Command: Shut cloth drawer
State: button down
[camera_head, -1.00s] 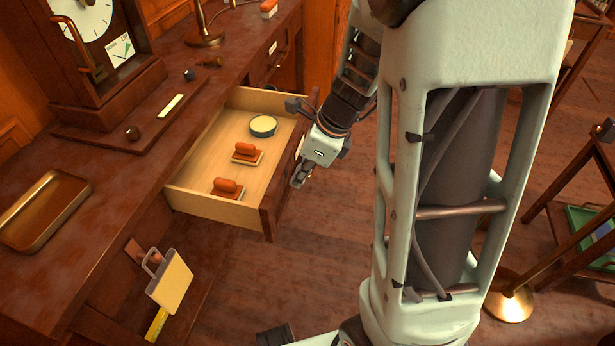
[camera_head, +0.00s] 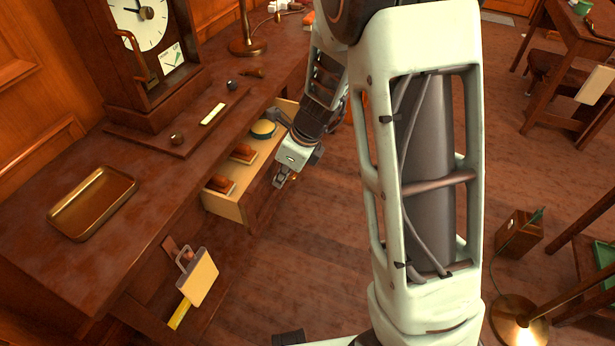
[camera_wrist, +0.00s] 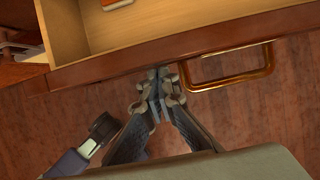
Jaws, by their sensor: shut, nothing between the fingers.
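The drawer (camera_head: 231,208) of the dark wooden desk is part-way out, with a pale wood interior. In it lie two orange-handled stamps or brushes (camera_head: 220,184) and a round pale tin (camera_head: 263,129). My gripper (camera_head: 280,181) is shut and empty at the outer side of the drawer front. In the wrist view my fingertips (camera_wrist: 160,80) are against or very close to the drawer front (camera_wrist: 120,72), just left of its brass handle (camera_wrist: 232,78). I cannot tell whether they touch.
The desk top holds a brass tray (camera_head: 92,203), a clock (camera_head: 140,45) and a lamp base (camera_head: 247,46). A clipboard-like pad (camera_head: 198,277) hangs at the desk's front. A lit floor lamp (camera_head: 519,318) stands at right. The floor in front of the drawer is clear.

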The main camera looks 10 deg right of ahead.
jog(key=p, duration=0.6)
send_over(242, 182)
jog(key=shift+s+d, duration=0.1)
jog(key=shift+w+a+r, duration=0.15)
jog(key=shift+w+a, duration=0.05)
jog(key=shift+a, duration=0.05)
jog(key=shift+d, duration=0.15)
